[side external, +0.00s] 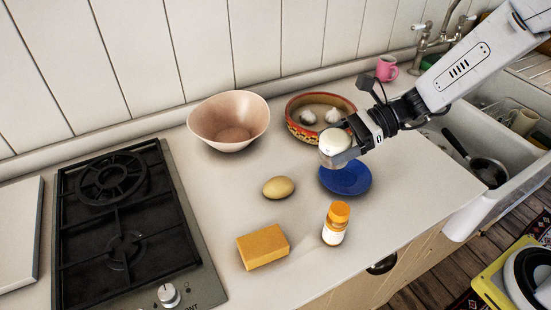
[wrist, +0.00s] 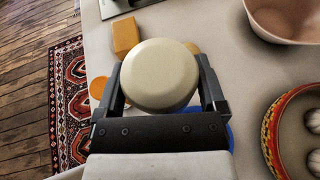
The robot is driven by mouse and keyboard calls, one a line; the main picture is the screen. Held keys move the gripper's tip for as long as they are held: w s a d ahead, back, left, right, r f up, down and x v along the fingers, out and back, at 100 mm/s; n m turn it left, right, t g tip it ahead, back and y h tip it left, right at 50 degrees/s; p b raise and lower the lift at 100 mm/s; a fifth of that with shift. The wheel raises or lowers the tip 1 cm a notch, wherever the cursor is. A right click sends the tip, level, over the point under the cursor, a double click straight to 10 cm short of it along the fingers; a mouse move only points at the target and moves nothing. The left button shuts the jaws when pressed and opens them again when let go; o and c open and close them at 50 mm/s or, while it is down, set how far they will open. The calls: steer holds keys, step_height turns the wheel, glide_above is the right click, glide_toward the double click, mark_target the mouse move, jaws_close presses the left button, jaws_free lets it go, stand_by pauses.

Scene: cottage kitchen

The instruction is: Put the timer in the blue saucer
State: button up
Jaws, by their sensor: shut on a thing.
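The timer (side external: 335,141) is a round, cream-white thing held between the fingers of my gripper (side external: 345,155). In the wrist view the timer (wrist: 159,75) fills the space between both fingers of my gripper (wrist: 160,88). The blue saucer (side external: 346,179) lies on the counter just below the timer and gripper, with its far edge hidden behind them. The timer is held above the saucer and looks apart from it. In the wrist view only a blue edge of the saucer (wrist: 230,137) shows beside and beneath the gripper.
A patterned bowl (side external: 291,127) with white bulbs stands behind the saucer, close to my gripper. A pink bowl (side external: 229,122), a potato-like thing (side external: 278,187), a yellow block (side external: 263,247) and an orange-capped bottle (side external: 336,224) stand around. The sink (side external: 468,195) is at right, the hob (side external: 127,230) at left.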

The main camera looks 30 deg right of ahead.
steer(key=s+d, duration=0.9)
steer(key=s, duration=0.1)
steer(key=shift+s+d+r+n+g, duration=0.35)
steer(key=shift+s+r+n+g, duration=0.05)
glide_above(345, 177)
steer(key=s, duration=0.1)
step_height(345, 177, down, 9)
steer(key=shift+s+d+r, duration=0.1)
steer(key=shift+r, duration=0.1)
steer(key=shift+w+f, duration=0.35)
steer(key=shift+w+f, duration=0.25)
steer(key=shift+f, duration=1.6)
